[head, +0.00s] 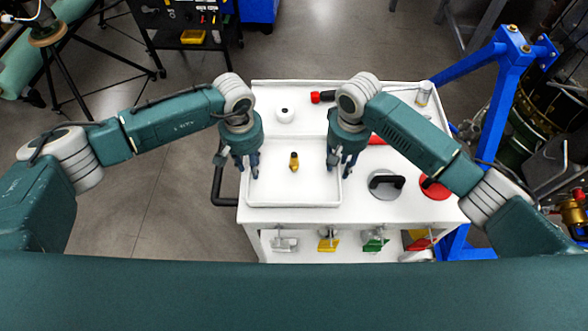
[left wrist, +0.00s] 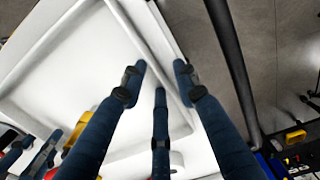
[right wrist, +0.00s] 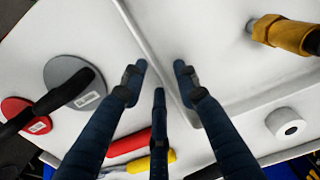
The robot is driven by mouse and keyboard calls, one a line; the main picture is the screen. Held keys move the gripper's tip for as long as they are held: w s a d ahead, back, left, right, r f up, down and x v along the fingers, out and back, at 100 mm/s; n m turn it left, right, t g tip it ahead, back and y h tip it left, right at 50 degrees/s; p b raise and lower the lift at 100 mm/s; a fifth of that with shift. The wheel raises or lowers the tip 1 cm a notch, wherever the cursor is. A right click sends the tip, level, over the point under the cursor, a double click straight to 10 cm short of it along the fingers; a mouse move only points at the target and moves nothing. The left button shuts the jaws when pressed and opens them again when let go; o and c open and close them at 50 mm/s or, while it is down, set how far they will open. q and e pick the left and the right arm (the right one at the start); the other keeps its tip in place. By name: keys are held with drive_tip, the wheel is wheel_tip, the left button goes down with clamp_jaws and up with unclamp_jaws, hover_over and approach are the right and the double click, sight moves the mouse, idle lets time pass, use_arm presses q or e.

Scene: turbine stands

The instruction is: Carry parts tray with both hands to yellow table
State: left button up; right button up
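The parts tray (head: 292,200) is a shallow white tray on the left part of a white cart top. A yellow-and-black part (head: 294,163) stands inside it; it also shows in the right wrist view (right wrist: 285,35). My left gripper (head: 249,171) points down at the tray's left rim, and my right gripper (head: 340,167) at its right rim. In the left wrist view the open fingers (left wrist: 159,72) lie on both sides of the tray rim (left wrist: 140,42). In the right wrist view the open fingers (right wrist: 159,72) likewise straddle the rim (right wrist: 145,50). Contact cannot be told. No yellow table is visible.
Right of the tray on the cart (head: 440,211) are a grey disc with a black handle (head: 385,184) and a red disc (head: 435,188). A white roll (head: 285,115) sits behind. A blue frame (head: 510,75) stands right; open floor (head: 170,210) lies left.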

use_arm(q)
drive_tip(key=shift+f, duration=0.2)
use_arm(e)
drive_tip(key=shift+f, duration=0.2)
use_arm(q)
clamp_jaws()
use_arm(e)
clamp_jaws()
use_arm(q)
drive_tip(key=shift+r, duration=0.15)
use_arm(e)
drive_tip(key=shift+r, duration=0.15)
